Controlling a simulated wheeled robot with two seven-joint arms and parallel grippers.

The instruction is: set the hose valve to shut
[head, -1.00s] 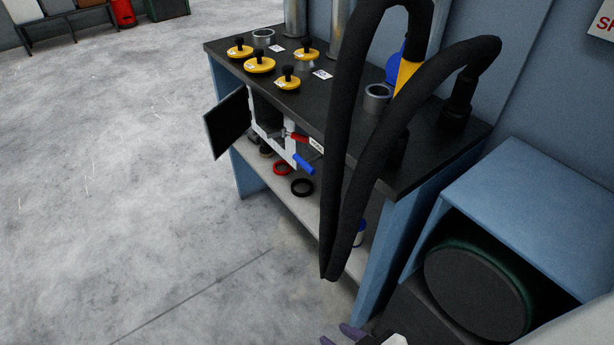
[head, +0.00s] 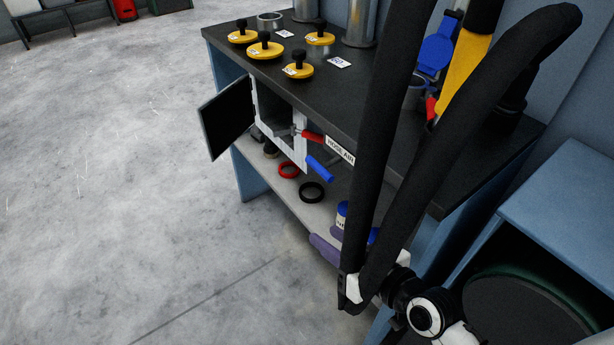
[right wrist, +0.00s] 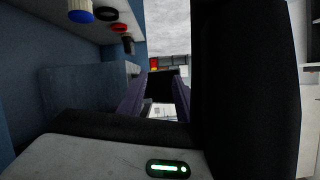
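A white label (head: 340,150) reading "HOSE AIR" sits just right of the red lever. Which lever is the hose valve's I cannot tell for certain. My right gripper (head: 328,248) is low in front of the bench, below and apart from the levers, partly hidden behind a black hose (head: 385,120). Its purple fingers show apart and empty in the right wrist view (right wrist: 157,97). My left gripper is not in view.
The cabinet's black door (head: 228,118) stands open to the left. A red ring (head: 288,170), a black ring (head: 312,192) and a blue-lidded jar (head: 342,214) are on the lower shelf. Open floor lies left.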

